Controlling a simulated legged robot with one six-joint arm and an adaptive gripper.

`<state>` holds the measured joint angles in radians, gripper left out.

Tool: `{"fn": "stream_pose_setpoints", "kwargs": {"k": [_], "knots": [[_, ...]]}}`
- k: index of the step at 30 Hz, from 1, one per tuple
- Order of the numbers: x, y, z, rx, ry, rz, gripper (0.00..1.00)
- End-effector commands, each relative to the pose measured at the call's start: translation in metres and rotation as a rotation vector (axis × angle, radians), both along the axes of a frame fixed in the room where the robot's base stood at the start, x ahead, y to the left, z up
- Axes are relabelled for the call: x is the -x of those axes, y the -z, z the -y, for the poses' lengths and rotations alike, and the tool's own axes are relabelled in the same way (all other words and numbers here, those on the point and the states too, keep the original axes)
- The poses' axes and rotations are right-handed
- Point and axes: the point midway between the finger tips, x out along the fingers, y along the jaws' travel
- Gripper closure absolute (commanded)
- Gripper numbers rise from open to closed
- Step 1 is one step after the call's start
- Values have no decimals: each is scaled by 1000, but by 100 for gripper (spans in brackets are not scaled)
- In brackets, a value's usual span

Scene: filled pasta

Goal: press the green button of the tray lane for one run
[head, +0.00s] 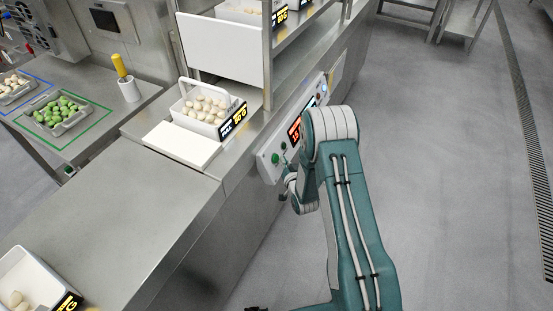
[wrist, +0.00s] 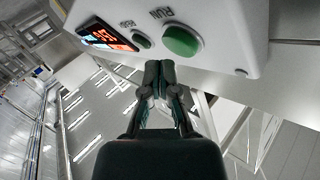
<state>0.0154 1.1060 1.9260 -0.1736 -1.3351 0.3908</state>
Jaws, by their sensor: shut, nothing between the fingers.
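The control panel (head: 267,170) is a white box on the side of the steel counter, with a lit red display (head: 295,133). It carries a larger green button (head: 275,158) and a smaller dark green one (head: 284,146). In the wrist view, the large green button (wrist: 182,41) sits above and right of my gripper (wrist: 160,66), and the small button (wrist: 141,41) is above and slightly left. Contact with the panel cannot be told.
A white tray of pale pasta (head: 206,112) with a yellow-on-black sign stands on the counter above the panel. Another white tray (head: 24,268) is at lower left. A side table holds a tray of green pasta (head: 58,115) and a yellow-handled tool (head: 121,68). The floor at right is clear.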

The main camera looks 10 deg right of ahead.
Motion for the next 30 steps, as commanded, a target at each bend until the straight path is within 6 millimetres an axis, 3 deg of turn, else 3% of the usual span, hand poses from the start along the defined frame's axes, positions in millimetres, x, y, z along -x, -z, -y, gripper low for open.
{"fn": "stream_pose_setpoints", "kwargs": {"k": [8, 24, 30], "knots": [[1, 0, 1, 0, 0, 0, 100], [24, -17, 34, 0, 1, 1, 100], [28, -19, 38, 0, -1, 0, 100]]}}
